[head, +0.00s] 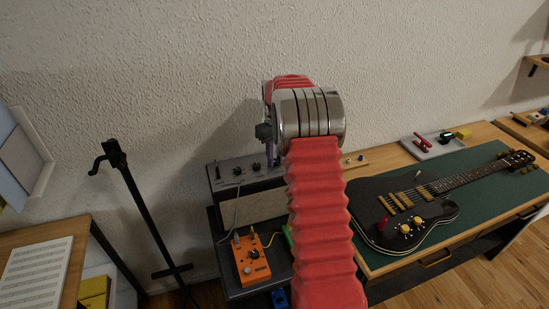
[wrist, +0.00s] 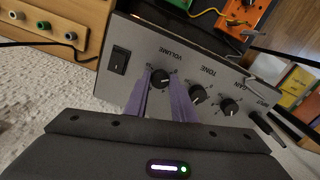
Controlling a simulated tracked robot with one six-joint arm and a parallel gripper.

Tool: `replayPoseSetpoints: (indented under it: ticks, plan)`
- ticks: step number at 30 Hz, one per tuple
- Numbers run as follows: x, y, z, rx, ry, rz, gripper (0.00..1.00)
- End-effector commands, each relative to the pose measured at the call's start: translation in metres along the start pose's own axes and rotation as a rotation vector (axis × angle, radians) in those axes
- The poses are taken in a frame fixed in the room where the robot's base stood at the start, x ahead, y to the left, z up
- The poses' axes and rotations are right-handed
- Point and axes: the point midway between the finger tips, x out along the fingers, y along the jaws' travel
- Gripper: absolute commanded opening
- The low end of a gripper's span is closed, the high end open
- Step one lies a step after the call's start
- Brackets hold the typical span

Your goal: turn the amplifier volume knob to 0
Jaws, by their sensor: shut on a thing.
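In the head view my arm hides the knob and most of my gripper.
The tone knob (wrist: 196,94) is close beside one finger, with the gain knob (wrist: 229,107) farther along. A power switch (wrist: 119,60) is on the other side. The orange pedal (head: 256,262), a guitar (head: 405,215) and a black stand (head: 135,190) are nearby.

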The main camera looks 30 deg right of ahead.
Motion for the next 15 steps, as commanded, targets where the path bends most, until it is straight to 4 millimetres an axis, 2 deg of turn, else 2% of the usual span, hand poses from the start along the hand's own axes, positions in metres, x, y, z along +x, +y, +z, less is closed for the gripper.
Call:
replayPoseSetpoints:
  ticks: [6, 15]
  plan:
    - [-0.0031, -0.0001, -0.0036, -0.107, 0.011, 0.004, 0.01]
    - [-0.0032, 0.0001, -0.0034, -0.151, 0.01, 0.004, 0.01]
